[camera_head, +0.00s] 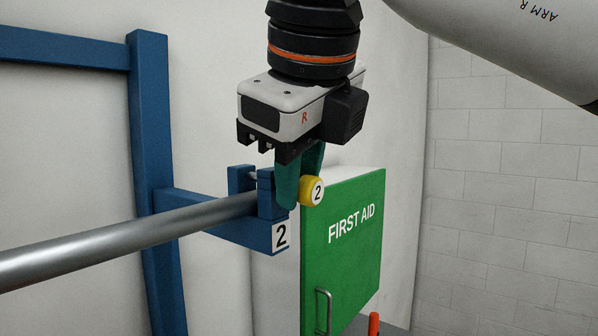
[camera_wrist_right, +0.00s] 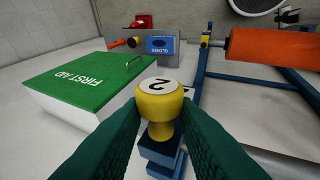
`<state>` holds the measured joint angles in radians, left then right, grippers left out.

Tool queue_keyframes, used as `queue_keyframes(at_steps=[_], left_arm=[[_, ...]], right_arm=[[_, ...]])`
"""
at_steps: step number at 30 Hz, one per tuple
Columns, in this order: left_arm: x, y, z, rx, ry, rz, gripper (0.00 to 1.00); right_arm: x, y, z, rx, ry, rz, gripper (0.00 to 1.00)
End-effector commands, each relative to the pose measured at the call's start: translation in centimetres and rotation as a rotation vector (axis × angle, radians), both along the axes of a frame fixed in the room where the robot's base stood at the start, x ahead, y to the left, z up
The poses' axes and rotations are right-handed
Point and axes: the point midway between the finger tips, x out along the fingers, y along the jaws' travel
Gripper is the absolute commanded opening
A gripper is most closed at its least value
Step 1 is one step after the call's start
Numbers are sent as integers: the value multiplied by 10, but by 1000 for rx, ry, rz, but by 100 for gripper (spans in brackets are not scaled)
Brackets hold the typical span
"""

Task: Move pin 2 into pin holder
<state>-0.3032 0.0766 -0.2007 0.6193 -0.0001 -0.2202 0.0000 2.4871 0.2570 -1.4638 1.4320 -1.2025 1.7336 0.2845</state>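Pin 2 (camera_head: 313,190) has a round yellow head with a white face marked 2. My right gripper (camera_head: 300,178) points down at it, with green fingers on either side of the head. In the right wrist view the pin head (camera_wrist_right: 160,100) sits closely between both fingertips, which look shut on it. The head is just to the right of a blue bracket (camera_head: 240,232) labelled 2. A light shaft shows between the bracket's uprights, apparently the pin's. I cannot tell which part is the pin holder. My left gripper is not in view.
A metal bar (camera_head: 120,234) runs from the left into the bracket, which joins a blue frame (camera_head: 150,130). A green first aid cabinet (camera_head: 345,245) stands close at the right. The right wrist view shows a blue gloves box (camera_wrist_right: 160,45) and an orange roll (camera_wrist_right: 270,48) farther off.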

Motion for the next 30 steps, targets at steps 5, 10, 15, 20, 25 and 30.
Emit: queue_keyframes(at_steps=[5,10,15,20,25,30], left_arm=[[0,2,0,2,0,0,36],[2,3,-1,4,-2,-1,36],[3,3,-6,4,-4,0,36],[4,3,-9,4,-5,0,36],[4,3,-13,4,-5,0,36],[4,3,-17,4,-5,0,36]], right_arm=[[0,0,1,1,-1,0,7],[-1,-1,1,2,-2,0,0],[-5,-7,0,3,-3,0,0],[-10,-14,0,3,-3,-1,0],[-15,-21,1,4,-4,0,0],[-20,-28,2,5,-4,-1,0]])
